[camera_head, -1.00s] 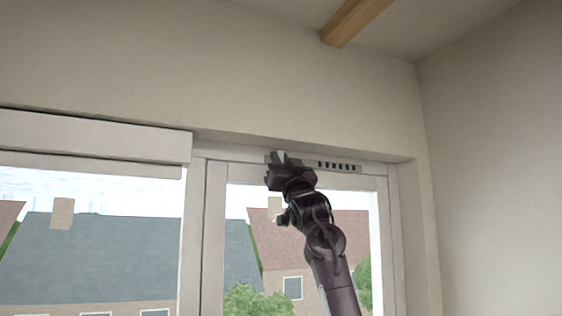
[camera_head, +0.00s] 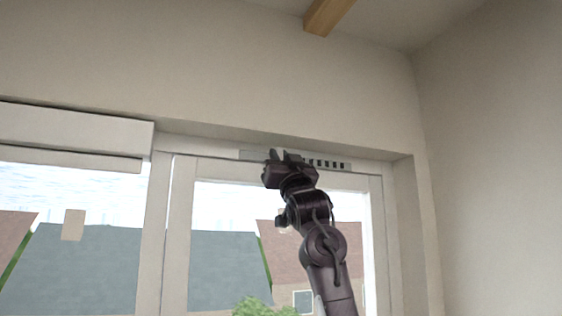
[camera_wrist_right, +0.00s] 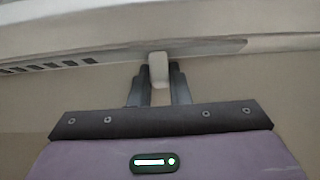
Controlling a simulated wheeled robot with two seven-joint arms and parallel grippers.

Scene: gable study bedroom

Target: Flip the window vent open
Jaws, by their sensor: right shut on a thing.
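The window vent (camera_head: 328,164) is a thin pale strip along the top of the window frame, with a row of dark slots in its right part. In the right wrist view its slotted strip (camera_wrist_right: 50,67) runs across the top left. A small white tab (camera_wrist_right: 158,70) sticks out from the strip. My right gripper (camera_head: 281,156) is up at the vent, left of the visible slots. In the wrist view its two fingers (camera_wrist_right: 159,82) are shut on the tab, one on each side. My left gripper is out of view.
A white blind box (camera_head: 75,132) crosses the top of the left window pane. The wall and recess edge (camera_head: 280,143) lie close above the vent. A wooden beam (camera_head: 325,15) is on the ceiling. A side wall (camera_head: 485,170) stands at the right.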

